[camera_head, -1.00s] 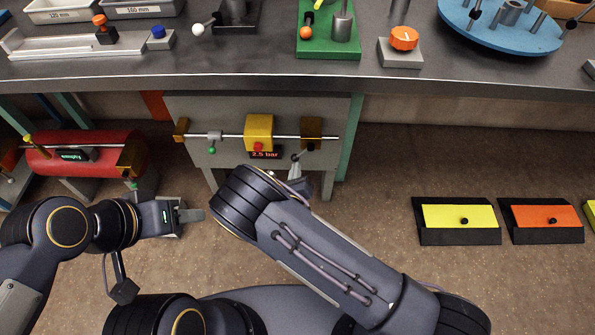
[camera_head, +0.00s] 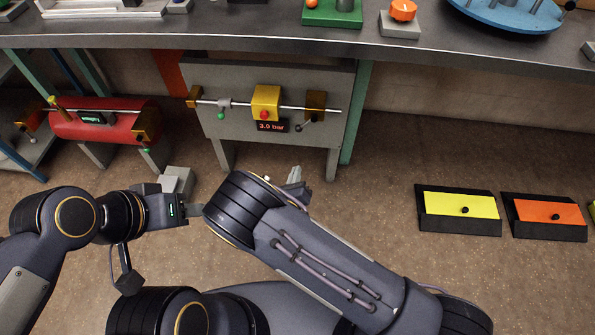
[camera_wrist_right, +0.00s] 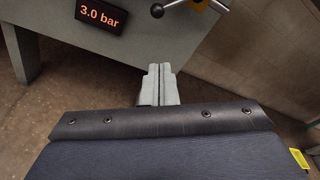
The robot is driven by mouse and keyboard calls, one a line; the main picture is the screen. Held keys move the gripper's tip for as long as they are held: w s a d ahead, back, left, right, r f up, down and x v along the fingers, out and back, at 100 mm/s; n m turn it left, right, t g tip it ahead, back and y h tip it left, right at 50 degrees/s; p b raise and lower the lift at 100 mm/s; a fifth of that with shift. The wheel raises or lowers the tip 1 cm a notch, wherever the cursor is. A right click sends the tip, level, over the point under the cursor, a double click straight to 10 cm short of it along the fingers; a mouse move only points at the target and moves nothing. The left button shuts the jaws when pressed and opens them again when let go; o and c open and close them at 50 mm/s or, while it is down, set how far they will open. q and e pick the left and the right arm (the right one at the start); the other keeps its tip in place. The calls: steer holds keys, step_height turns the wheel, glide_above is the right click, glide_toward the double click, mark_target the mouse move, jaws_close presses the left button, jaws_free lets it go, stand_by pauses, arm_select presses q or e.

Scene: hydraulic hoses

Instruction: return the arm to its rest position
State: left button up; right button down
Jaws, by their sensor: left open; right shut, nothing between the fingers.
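My left gripper (camera_head: 194,210) is at the lower left in the head view, over the floor and apart from the bench. Its fingertips show only small and edge-on, close to my right arm in the picture. My right gripper (camera_head: 296,177) shows small beyond my right forearm, below the grey panel (camera_head: 225,128). In the right wrist view its two fingers (camera_wrist_right: 160,70) are together with nothing between them. They are apart from the panel and the lever with a round knob (camera_wrist_right: 158,10).
The panel carries a rod, a yellow block (camera_head: 266,100) and a display (camera_wrist_right: 101,17) reading 3.0 bar. A red cylinder (camera_head: 75,126) stands at left. The workbench (camera_head: 250,42) spans the back. Yellow (camera_head: 460,205) and orange (camera_head: 545,214) floor boxes lie right, with clear floor around.

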steer(key=d+r+m+g+h, duration=0.65)
steer(key=d+r+m, duration=0.25)
steer(key=d+m, duration=0.4)
steer(key=s+d+r+m+g+y, duration=0.3)
steer(key=s+d+r+m+g, duration=0.15)
steer(key=s+d+m, duration=0.35)
steer(key=s+d+r+m+g+y, duration=0.4)
steer(key=s+d+r+m, duration=0.2)
steer(key=s+m, duration=0.45)
steer(key=s+a+r+m+t+y, duration=0.3)
steer(key=s+r+m+t+y, duration=0.35)
steer(key=m, duration=0.45)
arm_select(q)
step_height(320, 180, up, 23)
steer(key=p, duration=2.3)
steer(key=shift+s, duration=0.4)
arm_select(e)
step_height(320, 180, up, 24)
steer(key=s+g+h, duration=0.1)
steer(key=g, duration=0.1)
steer(key=shift+d+f, duration=0.25)
